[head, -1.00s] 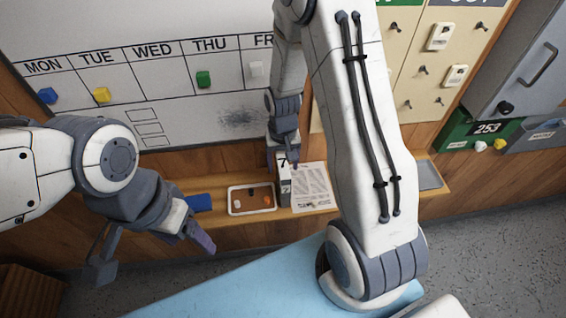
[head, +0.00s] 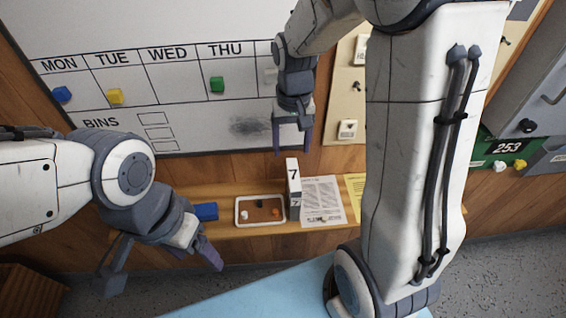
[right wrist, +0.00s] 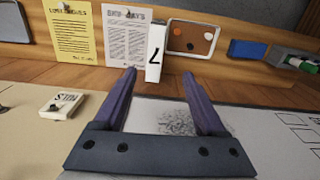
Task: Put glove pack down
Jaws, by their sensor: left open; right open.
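A narrow white box marked 7 (head: 294,176), the likely glove pack, stands upright on the wooden shelf (head: 235,187) below the whiteboard. No glove label is readable. The box also shows in the right wrist view (right wrist: 155,50), beyond the fingertips. My right gripper (head: 292,146) is open and empty above the box, apart from it; its spread fingers also show in the right wrist view (right wrist: 159,76). My left gripper (head: 161,268) is open and empty at the lower left, in front of the shelf.
Left of the box are a tray (head: 237,222) with small items and a blue block (head: 205,211). Right of it lie a printed sheet (head: 322,200) and a yellow sheet (head: 355,193). The whiteboard (head: 190,120) rises behind. A light-blue surface (head: 270,290) lies in front.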

